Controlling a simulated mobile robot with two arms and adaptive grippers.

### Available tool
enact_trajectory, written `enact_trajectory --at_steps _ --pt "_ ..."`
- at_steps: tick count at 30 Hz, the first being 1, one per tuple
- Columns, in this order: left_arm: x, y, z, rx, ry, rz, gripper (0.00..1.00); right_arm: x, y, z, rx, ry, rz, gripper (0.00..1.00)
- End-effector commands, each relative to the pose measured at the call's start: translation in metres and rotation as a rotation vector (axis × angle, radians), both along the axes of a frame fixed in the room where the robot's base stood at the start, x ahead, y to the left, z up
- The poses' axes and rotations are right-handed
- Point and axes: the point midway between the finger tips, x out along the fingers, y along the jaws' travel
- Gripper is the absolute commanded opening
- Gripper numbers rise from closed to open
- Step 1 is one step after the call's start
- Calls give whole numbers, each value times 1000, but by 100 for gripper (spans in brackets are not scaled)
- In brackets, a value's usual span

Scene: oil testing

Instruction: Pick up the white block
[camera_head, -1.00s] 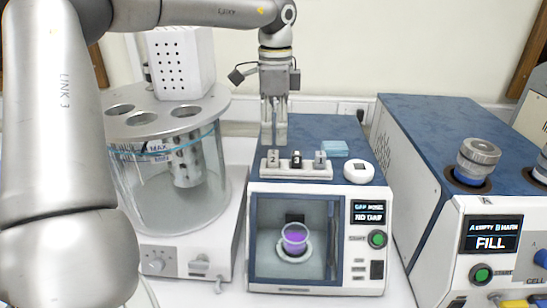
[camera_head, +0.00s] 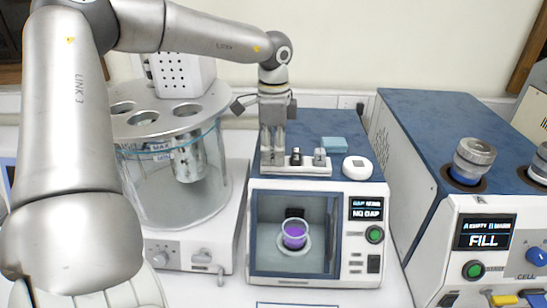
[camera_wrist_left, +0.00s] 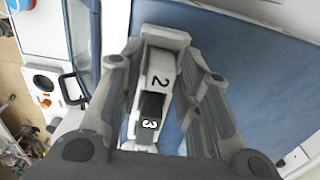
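A white holder (camera_head: 297,169) lies on the blue top of the middle machine and bears small blocks. In the head view, a dark block (camera_head: 297,155) and a greyish block (camera_head: 320,157) show on it. My left gripper (camera_head: 272,152) points down over the holder's left end and hides what stands there. The fingers look apart, with narrow gaps beside the block. My right gripper is not in view.
A pale blue box (camera_head: 334,144) and a round white device (camera_head: 357,168) sit right of the holder. A glass bath (camera_head: 175,165) stands at left. A larger machine (camera_head: 430,150) with a FILL screen stands at right. A purple-filled cup (camera_head: 294,236) sits inside the middle machine.

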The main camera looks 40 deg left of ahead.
Motion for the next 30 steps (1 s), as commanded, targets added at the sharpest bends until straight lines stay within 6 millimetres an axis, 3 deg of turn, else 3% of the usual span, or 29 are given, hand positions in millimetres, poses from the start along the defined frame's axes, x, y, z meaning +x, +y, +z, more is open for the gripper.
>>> enact_trajectory --at_steps 1,6,17,24,30 --pt "0 0 0 0 0 0 21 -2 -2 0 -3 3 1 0" --pt "0 0 0 0 0 0 1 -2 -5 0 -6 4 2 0" --pt "1 0 5 1 -2 1 1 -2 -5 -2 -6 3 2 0" --pt "0 0 33 2 -4 0 1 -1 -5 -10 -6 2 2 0" --pt "-21 -7 56 2 -5 -2 1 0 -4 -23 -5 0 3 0"
